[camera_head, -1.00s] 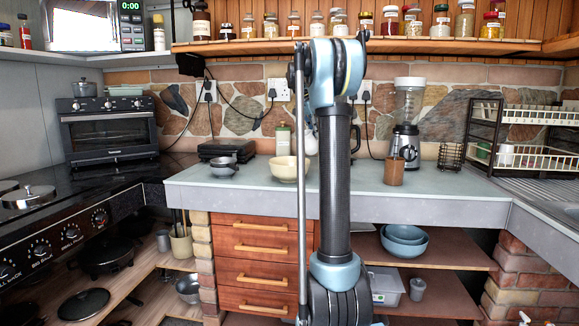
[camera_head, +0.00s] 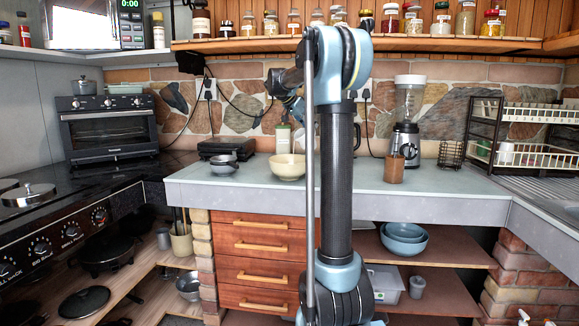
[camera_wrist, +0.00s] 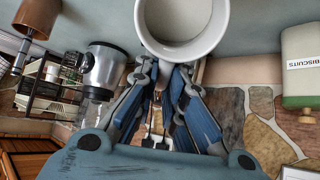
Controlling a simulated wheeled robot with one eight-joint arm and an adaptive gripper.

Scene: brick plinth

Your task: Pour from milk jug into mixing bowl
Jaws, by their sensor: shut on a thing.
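My gripper (camera_wrist: 163,72) is shut on a white milk jug (camera_wrist: 182,48), seen at the top middle of the wrist view. Its blue fingers meet the jug's near side. The jug's round rim faces the camera and the inside looks pale grey; I cannot tell how much milk is in it. In the head view my arm hides most of the jug. The cream mixing bowl (camera_head: 287,167) sits on the counter just left of my arm. I cannot make out the bowl in the wrist view.
A blender (camera_head: 405,140) and a brown jar (camera_head: 394,168) stand right of my arm. A biscuits canister (camera_wrist: 302,65) is at the wrist view's right. A dish rack (camera_head: 525,130) is far right. The counter's front is clear.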

